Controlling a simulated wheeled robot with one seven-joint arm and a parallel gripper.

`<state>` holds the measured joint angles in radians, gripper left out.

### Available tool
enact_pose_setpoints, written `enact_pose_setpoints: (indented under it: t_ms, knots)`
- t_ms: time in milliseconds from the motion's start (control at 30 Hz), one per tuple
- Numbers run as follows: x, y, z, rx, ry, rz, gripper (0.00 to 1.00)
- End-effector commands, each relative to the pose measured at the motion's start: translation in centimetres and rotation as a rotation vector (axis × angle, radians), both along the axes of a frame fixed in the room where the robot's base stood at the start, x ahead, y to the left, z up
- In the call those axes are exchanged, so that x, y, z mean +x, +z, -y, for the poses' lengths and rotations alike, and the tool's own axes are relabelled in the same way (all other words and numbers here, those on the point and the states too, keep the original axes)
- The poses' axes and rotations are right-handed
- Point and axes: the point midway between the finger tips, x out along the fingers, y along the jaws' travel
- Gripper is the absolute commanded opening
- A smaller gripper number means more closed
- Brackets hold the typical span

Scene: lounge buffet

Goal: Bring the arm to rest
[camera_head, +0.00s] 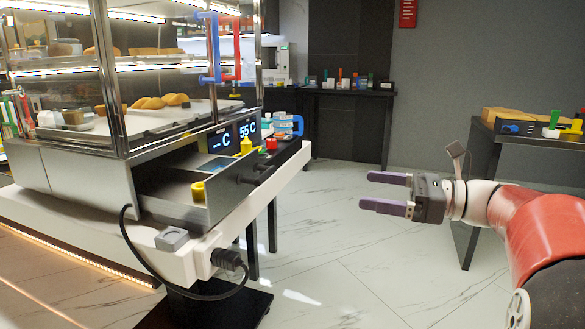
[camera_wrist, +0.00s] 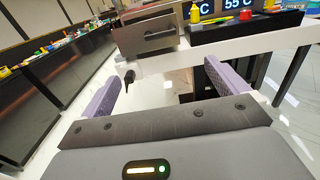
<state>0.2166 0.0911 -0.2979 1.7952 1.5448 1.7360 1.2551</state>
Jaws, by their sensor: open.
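My gripper (camera_head: 385,193) is at the right in the head view, stretched leftward in the air over the open floor. Its two purple fingers are apart with nothing between them. The wrist view shows the same gripper (camera_wrist: 172,92) from behind, its fingers spread at left and right. The red and black arm behind it is mine. The gripper touches nothing that I can see and is well apart from the heated display cabinet.
The heated display cabinet (camera_head: 75,180) stands at the left on a white counter (camera_head: 165,236), with its drawer (camera_head: 225,190) pulled out. A side table (camera_head: 483,150) with several items is at the right. A dark table (camera_head: 345,92) stands at the back. The marble floor (camera_head: 330,250) between is clear.

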Motion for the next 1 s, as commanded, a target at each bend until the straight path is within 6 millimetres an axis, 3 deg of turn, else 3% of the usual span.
enact_pose_setpoints:
  t_ms: [367,567,800,1000]
  knots:
    - [-3.1,-2.6,-2.9,-0.215,0.036,0.082,0.99]
    - [-6.5,-5.6,-5.0,-0.445,0.099,0.189,0.99]
    - [-12.9,-11.7,-6.4,-0.894,0.292,0.462,0.99]
    - [-19.3,-18.1,-3.9,-1.459,0.679,0.911,0.99]
